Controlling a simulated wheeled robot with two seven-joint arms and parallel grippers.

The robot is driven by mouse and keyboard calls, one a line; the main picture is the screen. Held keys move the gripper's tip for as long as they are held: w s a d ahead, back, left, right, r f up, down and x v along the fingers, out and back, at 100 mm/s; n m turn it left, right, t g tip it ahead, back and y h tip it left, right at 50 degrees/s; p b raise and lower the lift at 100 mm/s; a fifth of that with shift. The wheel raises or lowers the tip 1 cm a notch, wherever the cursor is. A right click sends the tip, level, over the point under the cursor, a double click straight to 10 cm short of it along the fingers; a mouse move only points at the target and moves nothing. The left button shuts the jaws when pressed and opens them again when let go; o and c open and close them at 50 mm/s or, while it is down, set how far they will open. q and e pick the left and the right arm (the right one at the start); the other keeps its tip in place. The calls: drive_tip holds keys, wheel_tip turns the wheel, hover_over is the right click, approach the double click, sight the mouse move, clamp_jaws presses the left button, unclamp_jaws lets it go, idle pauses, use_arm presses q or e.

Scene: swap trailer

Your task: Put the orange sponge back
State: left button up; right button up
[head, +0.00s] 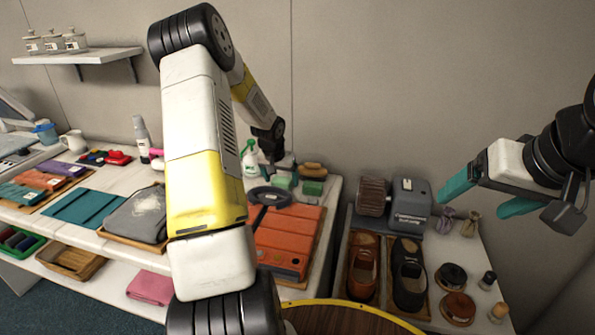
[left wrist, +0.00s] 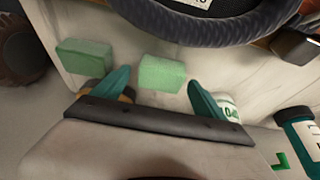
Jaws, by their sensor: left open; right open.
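I cannot make out an orange sponge for certain. Two green sponge-like blocks lie on the white counter: one (head: 283,182) shows in the left wrist view (left wrist: 162,73), the other (head: 312,188) also there (left wrist: 85,57). A tan-orange item (head: 313,169) lies behind them; its kind is unclear, and in the left wrist view a finger partly hides it. My left gripper (left wrist: 159,79) is open and empty, its teal fingers near one green block. In the head view its fingers are hard to make out. My right gripper (head: 470,206) is open and empty at the right.
A dark steering wheel (head: 270,196) and an orange folded item (head: 284,240) lie in front of the blocks. A spray bottle (head: 249,158) stands to their left. Shoes (head: 409,275) and a grey machine (head: 410,204) occupy the right shelf. My left arm hides the counter's middle.

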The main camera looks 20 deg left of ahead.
use_arm(q)
drive_tip(key=s+d+r, duration=0.3)
drive_tip(key=s+r, duration=0.3)
drive_tip(key=r, duration=0.4)
drive_tip(key=s+d+r, duration=0.3)
drive_tip(key=s+r, duration=0.2)
drive_tip(key=r, duration=0.5)
drive_tip(key=s+d+r, duration=0.2)
drive_tip(key=s+d, duration=0.2)
drive_tip(key=s, duration=0.3)
drive_tip(key=s+d+r+t+h, duration=0.1)
drive_tip(key=s+d, duration=0.3)
drive_tip(key=s, duration=0.4)
drive_tip(key=s+d+r+m+h, duration=0.1)
drive_tip(key=s+d+r, duration=0.2)
drive_tip(key=s, duration=0.4)
drive_tip(key=shift+s+d+r+t, duration=0.25)
drive_tip(key=shift+d+r+t, duration=0.1)
drive_tip(key=shift+d, duration=0.1)
